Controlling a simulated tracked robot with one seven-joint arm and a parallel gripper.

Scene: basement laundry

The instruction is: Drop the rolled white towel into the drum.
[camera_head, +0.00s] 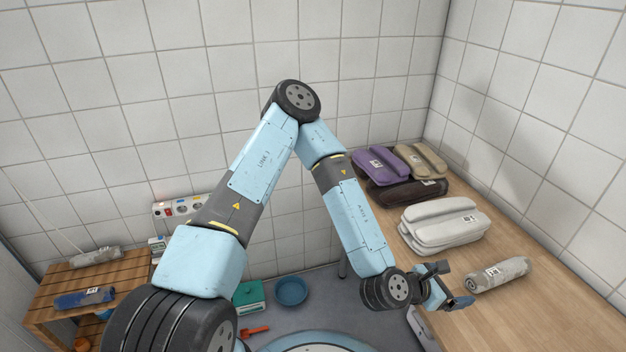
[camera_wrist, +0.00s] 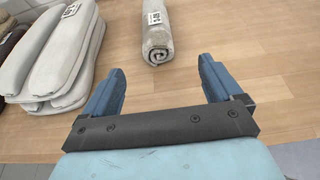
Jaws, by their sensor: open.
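The rolled white towel (camera_head: 500,274), a pale grey-white roll with a printed label, lies on the wooden counter at the right in the head view. In the wrist view the rolled towel (camera_wrist: 157,42) lies beyond the fingertips, its spiral end facing me. My gripper (camera_head: 455,286) is at the counter's left edge, just left of the towel and apart from it. In the wrist view my gripper (camera_wrist: 161,74) is open, with only bare counter between its fingers. I cannot make out the drum in either view.
Folded white towels (camera_head: 442,226) lie on the counter (camera_head: 560,310) behind the roll, with purple (camera_head: 385,165), beige and dark brown folded stacks farther back. A slatted wooden rack (camera_head: 55,277) at left holds a grey roll and a blue roll. A blue bowl (camera_head: 291,291) sits on the floor.

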